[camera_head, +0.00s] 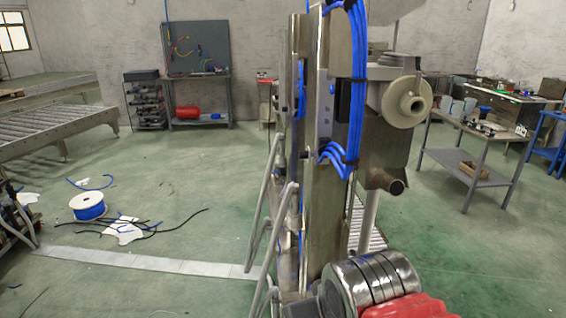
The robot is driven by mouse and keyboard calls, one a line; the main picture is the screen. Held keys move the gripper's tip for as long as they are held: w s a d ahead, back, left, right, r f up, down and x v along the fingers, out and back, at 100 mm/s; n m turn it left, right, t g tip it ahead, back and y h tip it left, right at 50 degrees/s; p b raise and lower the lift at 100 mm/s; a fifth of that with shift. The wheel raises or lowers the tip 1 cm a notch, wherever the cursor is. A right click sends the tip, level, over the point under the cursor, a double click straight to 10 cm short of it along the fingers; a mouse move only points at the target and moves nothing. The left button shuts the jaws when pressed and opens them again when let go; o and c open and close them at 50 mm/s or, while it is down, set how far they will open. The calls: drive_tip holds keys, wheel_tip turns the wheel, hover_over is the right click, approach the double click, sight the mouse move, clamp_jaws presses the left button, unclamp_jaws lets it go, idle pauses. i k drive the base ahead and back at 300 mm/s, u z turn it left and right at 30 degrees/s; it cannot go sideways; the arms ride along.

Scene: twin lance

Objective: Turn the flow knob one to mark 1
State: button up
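A tall metal machine column (328,205) with blue hoses stands right of the middle. A pale beige round wheel (407,102) with a hub sits on its right side, on a grey metal housing (378,140). I cannot tell whether this wheel is flow knob one. No mark or number can be read on it. A short open pipe end (396,187) sticks out below the housing. I cannot make out my gripper in this view, nor anything touching the wheel.
A ribbed metal cylinder (365,287) and a red part (412,306) fill the bottom right. Bent metal rails (262,225) flank the column's left side. A grey table (475,140) stands right. A blue cable spool (88,207) and loose cables lie on the green floor left.

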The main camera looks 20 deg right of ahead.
sight(302, 154)
drive_tip(key=u, duration=0.4)
drive_tip(key=k, duration=0.85)
drive_tip(key=u, duration=0.8)
drive_tip(key=i, duration=2.4)
drive_tip(key=z, duration=0.9)
drive_tip(key=i, duration=0.55)
drive_tip(key=z, duration=0.35)
